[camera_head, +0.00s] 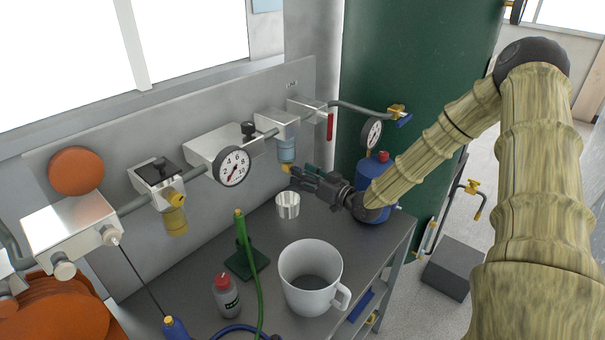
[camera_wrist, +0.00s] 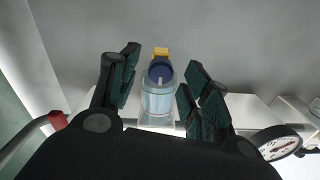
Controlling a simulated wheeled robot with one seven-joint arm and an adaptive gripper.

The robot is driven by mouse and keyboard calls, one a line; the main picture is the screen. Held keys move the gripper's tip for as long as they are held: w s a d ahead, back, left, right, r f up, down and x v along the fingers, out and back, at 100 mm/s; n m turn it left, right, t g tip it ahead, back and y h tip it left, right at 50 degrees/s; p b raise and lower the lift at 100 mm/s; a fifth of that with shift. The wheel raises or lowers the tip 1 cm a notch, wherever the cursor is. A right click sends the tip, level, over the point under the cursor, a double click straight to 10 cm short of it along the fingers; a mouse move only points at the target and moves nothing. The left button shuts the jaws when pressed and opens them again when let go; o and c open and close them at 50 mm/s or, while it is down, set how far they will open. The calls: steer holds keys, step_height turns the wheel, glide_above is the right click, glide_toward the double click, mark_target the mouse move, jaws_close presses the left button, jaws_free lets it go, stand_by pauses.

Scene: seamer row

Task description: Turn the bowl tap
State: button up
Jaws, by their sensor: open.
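The clear, bluish bowl (camera_head: 287,150) hangs under a grey metal block on the wall pipe. Its small yellow tap (camera_head: 286,169) is at the bottom end. In the wrist view the bowl (camera_wrist: 158,103) lies between my fingers, with a blue collar (camera_wrist: 160,73) and the yellow tap (camera_wrist: 161,53) beyond it. My gripper (camera_head: 298,177) is open, its dark green-padded fingers just right of and below the tap. In the wrist view my gripper (camera_wrist: 158,92) has one finger on each side of the bowl, with gaps visible. Exact contact with the tap cannot be told.
A metal cup (camera_head: 288,205) stands below my gripper. A white mug (camera_head: 311,278), a red-capped bottle (camera_head: 226,296) and a green stand (camera_head: 245,255) share the bench. A pressure gauge (camera_head: 231,166) and a yellow bowl (camera_head: 174,221) are left. A blue canister (camera_head: 372,176) is right.

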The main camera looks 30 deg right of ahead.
steer(key=shift+w+a, duration=0.15)
steer(key=shift+w, duration=0.2)
steer(key=c, duration=1)
steer(key=shift+c, duration=0.2)
steer(key=shift+m, duration=0.3)
steer(key=shift+m+b, duration=0.9)
steer(key=shift+m, duration=1.8)
